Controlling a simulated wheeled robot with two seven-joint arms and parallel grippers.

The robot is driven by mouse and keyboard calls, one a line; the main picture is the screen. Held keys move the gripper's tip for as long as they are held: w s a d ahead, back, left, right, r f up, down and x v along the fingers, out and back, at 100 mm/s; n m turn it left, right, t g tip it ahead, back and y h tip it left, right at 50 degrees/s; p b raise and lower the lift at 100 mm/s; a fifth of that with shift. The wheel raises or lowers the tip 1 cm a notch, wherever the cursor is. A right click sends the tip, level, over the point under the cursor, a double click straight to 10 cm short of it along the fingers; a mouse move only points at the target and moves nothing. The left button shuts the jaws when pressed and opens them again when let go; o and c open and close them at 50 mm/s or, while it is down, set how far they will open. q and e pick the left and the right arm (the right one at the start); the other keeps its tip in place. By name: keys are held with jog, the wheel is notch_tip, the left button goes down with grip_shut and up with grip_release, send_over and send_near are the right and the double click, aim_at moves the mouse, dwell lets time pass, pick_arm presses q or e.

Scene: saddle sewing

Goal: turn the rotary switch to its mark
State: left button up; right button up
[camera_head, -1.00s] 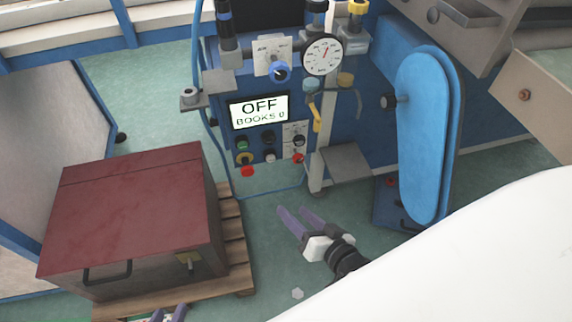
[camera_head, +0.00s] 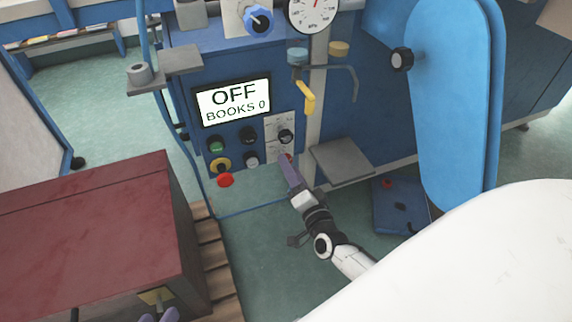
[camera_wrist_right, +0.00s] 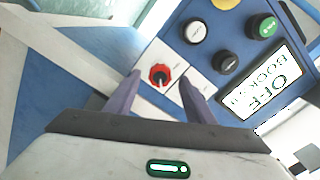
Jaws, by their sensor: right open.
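The control panel carries two white switch plates, one above the other. The upper plate has a black rotary knob (camera_head: 285,136). The lower plate has a red rotary knob (camera_wrist_right: 160,76), mostly hidden by my gripper in the head view. My right gripper (camera_head: 287,164) is open in front of the lower plate. In the right wrist view the red knob lies between its two purple fingers (camera_wrist_right: 158,88), beyond the tips; contact cannot be made out. The knob's mark is too small to read. My left gripper (camera_head: 158,315) shows only its purple tips, apart and empty, at the bottom edge.
The screen (camera_head: 233,100) reads OFF, BOOKS 0. Several round buttons sit below it, including a red one (camera_head: 225,180). A yellow lever (camera_head: 306,97) and a grey shelf (camera_head: 341,162) are close to my right gripper. A dark red box (camera_head: 90,235) stands at left.

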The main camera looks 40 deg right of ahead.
pick_arm(q)
jog(key=shift+d+r+h+b, duration=0.3)
jog(key=shift+r+b, duration=0.15)
jog(key=shift+r, duration=0.15)
pick_arm(e)
jog(key=shift+x, duration=1.9)
jog(key=c, duration=1.1)
jog(key=shift+o, duration=0.2)
